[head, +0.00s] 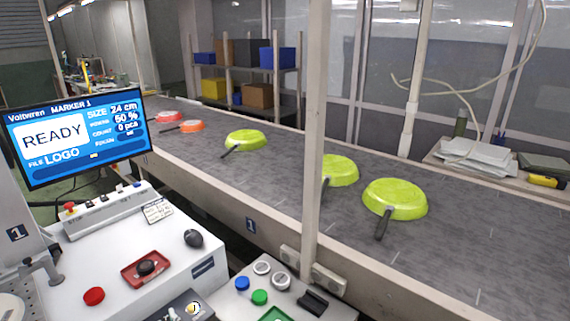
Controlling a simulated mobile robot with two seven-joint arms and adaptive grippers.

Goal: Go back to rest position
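No gripper of mine shows in the head view. Three lime-green pans lie upside down on the grey conveyor belt (480,240). The nearest green pan (398,198) is at right, its dark handle toward me. The second green pan (342,171) is partly hidden behind a post. The third green pan (247,140) is farther left. An orange pan (190,126) and a red pan (169,116) lie at the far end. The marking machine (130,235) stands at left, and its screen (75,137) reads READY, 24 cm, 0 pcs.
A pale vertical post (316,130) rises in front of the belt. A button panel (275,285) with blue, green and white buttons is at the bottom middle. A red button (94,296) sits on the machine. Shelves with bins (280,58) and a side table with papers (470,155) stand behind the belt.

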